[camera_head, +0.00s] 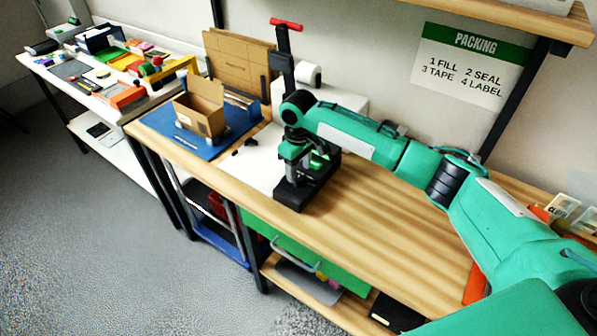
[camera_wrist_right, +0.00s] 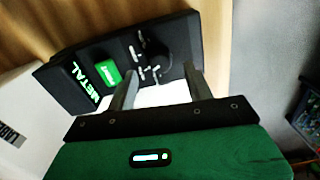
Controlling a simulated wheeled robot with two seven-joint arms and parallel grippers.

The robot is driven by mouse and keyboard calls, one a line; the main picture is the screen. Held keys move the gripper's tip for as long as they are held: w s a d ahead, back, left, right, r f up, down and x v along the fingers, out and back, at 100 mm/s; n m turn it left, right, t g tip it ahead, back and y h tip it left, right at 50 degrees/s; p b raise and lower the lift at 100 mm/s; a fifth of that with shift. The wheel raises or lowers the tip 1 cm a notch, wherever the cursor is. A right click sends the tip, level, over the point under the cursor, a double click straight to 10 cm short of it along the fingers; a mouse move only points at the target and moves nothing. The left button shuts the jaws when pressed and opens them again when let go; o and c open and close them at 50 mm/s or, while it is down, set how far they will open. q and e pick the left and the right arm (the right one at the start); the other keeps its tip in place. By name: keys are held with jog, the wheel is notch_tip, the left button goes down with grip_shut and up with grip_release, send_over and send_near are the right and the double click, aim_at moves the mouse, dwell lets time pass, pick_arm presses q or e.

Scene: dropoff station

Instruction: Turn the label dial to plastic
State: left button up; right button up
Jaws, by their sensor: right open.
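The black label device (camera_head: 296,195) stands on the table under my right gripper (camera_head: 294,158). In the right wrist view, its black face (camera_wrist_right: 60,72) carries a lit green display reading METAL (camera_wrist_right: 85,83), a green button (camera_wrist_right: 107,74) and a dark round dial (camera_wrist_right: 157,52) with white marks around its left side. My right gripper also shows there (camera_wrist_right: 162,72), open, its fingers pointing at the face near the dial. Whether they touch the dial I cannot tell. In the head view the wrist hides much of the device. My left gripper is out of view.
An open cardboard box (camera_head: 202,108) stands on a blue mat (camera_head: 160,123) to the left. A black post with a red handle (camera_head: 287,24) rises behind my wrist. The wooden tabletop (camera_head: 370,215) is clear in front. A cluttered white table (camera_head: 60,68) stands far left.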

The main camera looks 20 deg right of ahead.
aim_at(298, 178)
jog(key=shift+f, duration=1.6)
jog(key=c, duration=1)
jog(key=shift+o, duration=0.2)
jog(key=shift+p, duration=0.35)
